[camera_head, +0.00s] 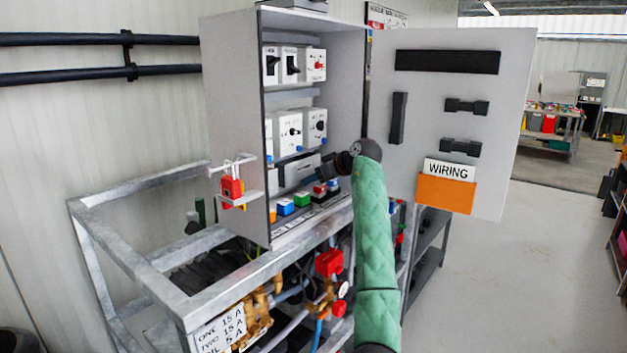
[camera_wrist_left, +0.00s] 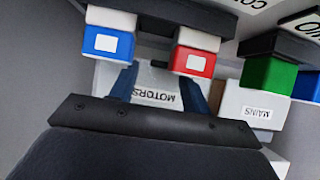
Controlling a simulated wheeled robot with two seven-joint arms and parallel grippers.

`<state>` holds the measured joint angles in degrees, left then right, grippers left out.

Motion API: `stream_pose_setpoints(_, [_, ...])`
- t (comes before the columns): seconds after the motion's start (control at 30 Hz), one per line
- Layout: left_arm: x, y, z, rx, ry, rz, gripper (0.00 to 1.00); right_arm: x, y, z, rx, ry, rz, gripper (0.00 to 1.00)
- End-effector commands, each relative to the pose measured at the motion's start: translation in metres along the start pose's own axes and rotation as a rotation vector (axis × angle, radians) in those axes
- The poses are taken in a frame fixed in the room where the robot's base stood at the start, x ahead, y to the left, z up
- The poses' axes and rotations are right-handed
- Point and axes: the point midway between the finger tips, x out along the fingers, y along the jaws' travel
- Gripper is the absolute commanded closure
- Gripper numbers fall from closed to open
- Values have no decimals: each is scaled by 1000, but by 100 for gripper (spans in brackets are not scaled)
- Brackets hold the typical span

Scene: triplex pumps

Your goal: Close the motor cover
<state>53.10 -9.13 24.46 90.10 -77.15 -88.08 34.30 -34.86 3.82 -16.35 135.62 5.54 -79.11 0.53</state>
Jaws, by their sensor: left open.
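The white motor cover (camera_wrist_left: 152,90) with a MOTORS label shows upside down in the left wrist view, just beyond my left gripper (camera_wrist_left: 160,80). The two dark blue fingers stand apart, one on each side of the label. I cannot tell whether they touch the cover, or whether it is raised or shut. In the head view my left gripper (camera_head: 331,166) is small and dark, inside the lower part of the open grey cabinet (camera_head: 232,90). A pale box (camera_head: 298,170) lies to its left. My right gripper is not in view.
A blue block (camera_wrist_left: 107,45) and a red block (camera_wrist_left: 193,62) hang near the fingers. A green block (camera_wrist_left: 268,77) and a MAINS box (camera_wrist_left: 255,108) are to the right. The open cabinet door (camera_head: 480,110) stands right of my arm. A metal frame (camera_head: 190,305) is below.

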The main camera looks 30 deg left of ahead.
Motion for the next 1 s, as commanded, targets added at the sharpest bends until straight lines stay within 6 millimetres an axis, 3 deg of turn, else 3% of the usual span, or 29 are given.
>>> stream_pose_setpoints(0.43, [-61,0,1,-2,0,2,53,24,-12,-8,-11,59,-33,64])
stream_pose_setpoints(0.63, [-66,0,0,-1,0,0,53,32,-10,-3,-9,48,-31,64])
stream_pose_setpoints(1.0, [-66,0,0,0,0,1,53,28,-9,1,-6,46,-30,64])
